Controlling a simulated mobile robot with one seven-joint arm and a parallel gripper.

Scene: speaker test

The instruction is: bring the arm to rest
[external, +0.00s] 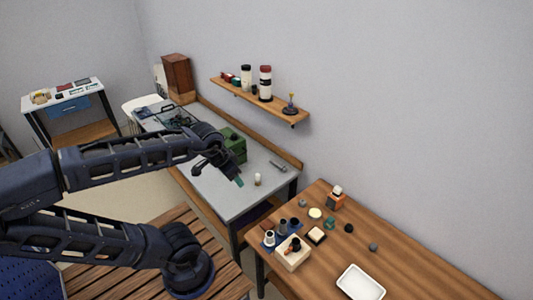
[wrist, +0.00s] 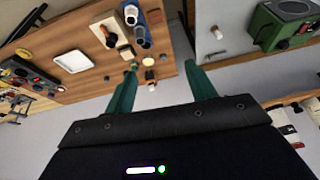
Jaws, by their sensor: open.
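My gripper (external: 239,182) hangs in the air over the grey-topped table (external: 213,190), in front of a green box. In the wrist view, my gripper (wrist: 162,80) shows two teal fingers spread apart, with nothing held between them. My dark arm reaches in from the left of the external view, bent at an elbow. A small white cylinder (external: 257,180) stands on the grey table just right of my fingertips.
The green box (external: 235,148) stands close behind my gripper. The wooden table (external: 410,283) at right holds a white tray (external: 361,284), a cream block (external: 292,254) and several small items. A wall shelf (external: 262,100) carries bottles. Air above the wooden table is free.

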